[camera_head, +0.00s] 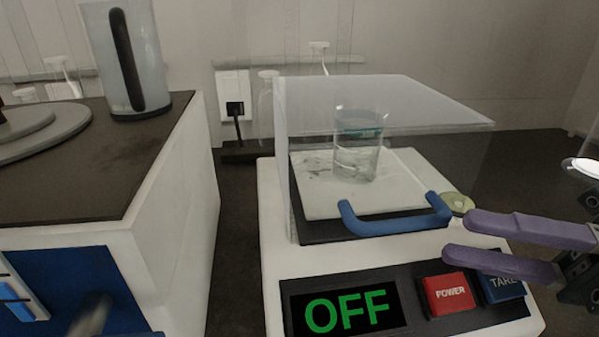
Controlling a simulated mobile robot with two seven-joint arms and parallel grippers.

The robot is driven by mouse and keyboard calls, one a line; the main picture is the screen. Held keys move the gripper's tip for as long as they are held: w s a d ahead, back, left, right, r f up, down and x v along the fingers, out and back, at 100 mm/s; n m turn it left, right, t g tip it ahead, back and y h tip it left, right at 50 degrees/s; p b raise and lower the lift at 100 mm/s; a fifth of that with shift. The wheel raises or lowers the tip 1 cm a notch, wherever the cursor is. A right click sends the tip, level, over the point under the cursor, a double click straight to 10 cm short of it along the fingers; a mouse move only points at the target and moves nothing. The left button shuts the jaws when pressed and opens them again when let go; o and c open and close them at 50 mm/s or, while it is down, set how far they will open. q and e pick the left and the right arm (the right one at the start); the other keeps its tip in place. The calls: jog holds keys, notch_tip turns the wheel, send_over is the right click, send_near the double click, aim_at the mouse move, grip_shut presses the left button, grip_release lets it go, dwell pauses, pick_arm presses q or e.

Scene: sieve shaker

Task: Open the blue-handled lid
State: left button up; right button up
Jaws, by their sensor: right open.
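A clear box-shaped lid (390,100) stands over the white plate of a white bench device. Its blue handle (396,222) is at the low front edge, and the lid looks closed. A glass beaker (358,150) stands inside on the plate. My right gripper (457,237) comes in from the right with two purple fingers apart, one above the other. Its tips are just right of the handle's right end, and nothing shows between them. I cannot tell whether they touch the handle. My left gripper is not in view.
The device front has a display (347,310) reading OFF, a red POWER button (451,294) and a blue TARE button (500,288) just below my right fingers. A white cabinet with a dark top (110,190) stands left, bearing a kettle-like jug (125,60). A gap separates them.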

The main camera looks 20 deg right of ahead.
aim_at(402, 220)
jog(key=p+x, duration=0.1)
jog(key=x, duration=0.6)
jog(key=shift+w+a, duration=0.15)
jog(key=shift+a, duration=0.1)
grip_shut()
jog(key=shift+d, duration=0.1)
dwell(1.0)
